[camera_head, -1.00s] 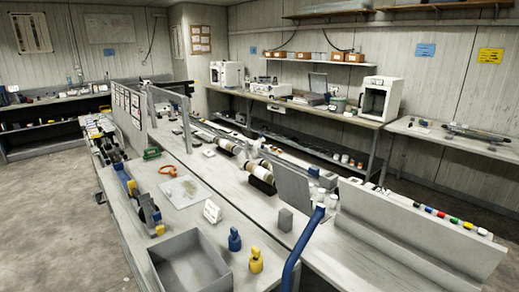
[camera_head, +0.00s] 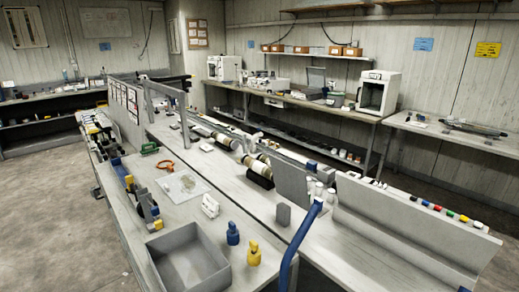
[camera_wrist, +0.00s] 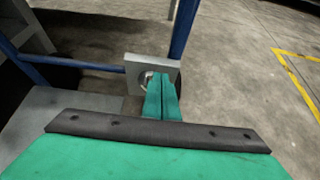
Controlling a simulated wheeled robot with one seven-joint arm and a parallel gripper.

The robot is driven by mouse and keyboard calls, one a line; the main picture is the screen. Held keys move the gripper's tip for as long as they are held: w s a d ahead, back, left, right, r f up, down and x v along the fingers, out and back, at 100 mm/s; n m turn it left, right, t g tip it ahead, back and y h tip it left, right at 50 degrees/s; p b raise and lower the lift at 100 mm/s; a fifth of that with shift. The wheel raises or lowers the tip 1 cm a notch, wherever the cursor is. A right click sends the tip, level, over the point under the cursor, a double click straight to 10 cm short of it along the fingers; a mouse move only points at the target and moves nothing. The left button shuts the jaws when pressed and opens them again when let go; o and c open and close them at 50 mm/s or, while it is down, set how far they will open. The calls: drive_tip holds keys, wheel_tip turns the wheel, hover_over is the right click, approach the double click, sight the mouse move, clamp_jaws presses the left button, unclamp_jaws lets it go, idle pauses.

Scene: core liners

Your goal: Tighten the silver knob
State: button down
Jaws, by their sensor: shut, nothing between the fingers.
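In the wrist view, a round silver part (camera_wrist: 146,80), probably the silver knob, shows on a square grey plate (camera_wrist: 133,67). The plate is beside a blue post and a blue rail. My gripper (camera_wrist: 160,77) has green fingers, shut together with nothing between them. Their tips are in front of the plate, just right of the silver part, and overlap its right side. I cannot tell whether they touch it. The part's right side is hidden behind the fingers. My gripper and the knob are not seen in the head view.
A blue post (camera_wrist: 185,28) rises right behind the plate, and a blue rail (camera_wrist: 75,62) runs left. Open concrete floor (camera_wrist: 235,60) lies to the right. In the head view, a long bench holds a grey tray (camera_head: 158,262), a blue bottle (camera_head: 233,234) and a yellow bottle (camera_head: 254,253).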

drive_tip(key=shift+s+r, duration=0.15)
drive_tip(key=shift+r, duration=0.2)
drive_tip(key=s+a, duration=0.3)
drive_tip(key=a, duration=0.1)
drive_tip(key=shift+s+a, duration=0.2)
drive_tip(key=shift+s, duration=0.2)
drive_tip(key=w+d, duration=0.2)
drive_tip(key=w, duration=0.4)
drive_tip(key=shift+w+d+f, duration=0.15)
drive_tip(key=shift+w+f, duration=0.1)
drive_tip(key=shift+w, duration=0.05)
idle(0.9)
idle(0.3)
